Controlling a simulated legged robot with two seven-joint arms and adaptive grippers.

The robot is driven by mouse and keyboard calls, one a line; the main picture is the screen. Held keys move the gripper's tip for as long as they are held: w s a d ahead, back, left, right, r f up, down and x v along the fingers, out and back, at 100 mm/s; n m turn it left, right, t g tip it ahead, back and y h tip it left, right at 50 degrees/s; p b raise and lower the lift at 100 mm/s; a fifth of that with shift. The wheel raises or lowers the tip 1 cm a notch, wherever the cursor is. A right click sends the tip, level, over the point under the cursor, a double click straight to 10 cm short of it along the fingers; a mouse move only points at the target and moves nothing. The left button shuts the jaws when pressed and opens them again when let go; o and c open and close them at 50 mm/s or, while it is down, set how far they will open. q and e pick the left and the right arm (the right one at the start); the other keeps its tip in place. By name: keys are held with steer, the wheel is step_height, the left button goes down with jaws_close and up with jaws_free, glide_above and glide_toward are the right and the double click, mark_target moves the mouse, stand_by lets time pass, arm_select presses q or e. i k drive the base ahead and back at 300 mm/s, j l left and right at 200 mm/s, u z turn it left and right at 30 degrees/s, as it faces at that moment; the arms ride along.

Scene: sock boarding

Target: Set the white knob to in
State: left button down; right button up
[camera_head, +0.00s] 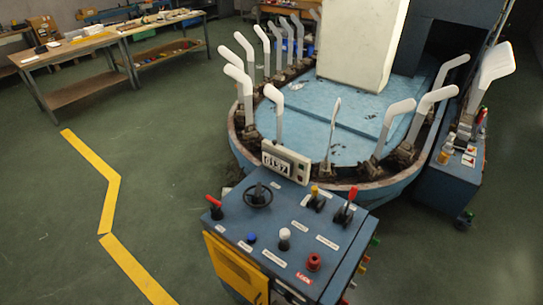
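The white knob (284,234) stands on the sloped top of the blue control console (228,226), near its front middle. It has a round white head on a darker base. A small label lies beside it, too small to read, so I cannot tell its setting. Neither of my grippers shows in the head view, and nothing touches the knob.
Around the knob are a blue knob (251,238), a red button (314,262), a black handwheel (258,196) and levers with red (352,193) and yellow (314,190) handles. Behind stands a round machine with white sock forms (274,96). The floor at left is clear.

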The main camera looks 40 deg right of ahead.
mark_target(284, 233)
steer(key=z, duration=1.4)
